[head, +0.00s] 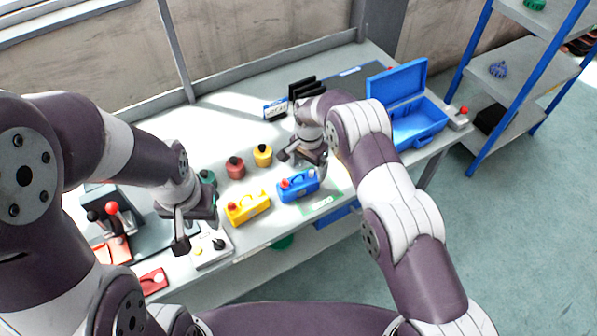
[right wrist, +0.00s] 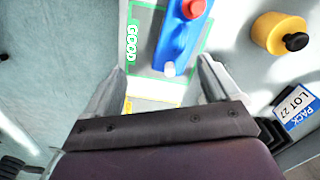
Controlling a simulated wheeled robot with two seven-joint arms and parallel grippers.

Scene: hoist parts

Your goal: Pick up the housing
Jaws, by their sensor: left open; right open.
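A blue housing (head: 298,187) with a red button stands near the table's front edge. It also shows in the right wrist view (right wrist: 180,40), on a green-outlined area marked GOOD. A yellow housing (head: 247,208) with a red button stands to its left. My right gripper (head: 302,158) is open and empty, close above the blue housing. In the right wrist view, the blue housing lies ahead of and partly between the fingers; contact cannot be told. My left gripper (head: 197,235) is open and empty, left of the yellow housing, near a white box with buttons (head: 212,248).
Red (head: 235,168) and yellow (head: 263,155) round parts with dark knobs stand behind the housings. An open blue case (head: 418,125) is at the right end. A lot-label box (head: 275,109) and black rack stand at the back. A red piece (head: 153,281) lies front left.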

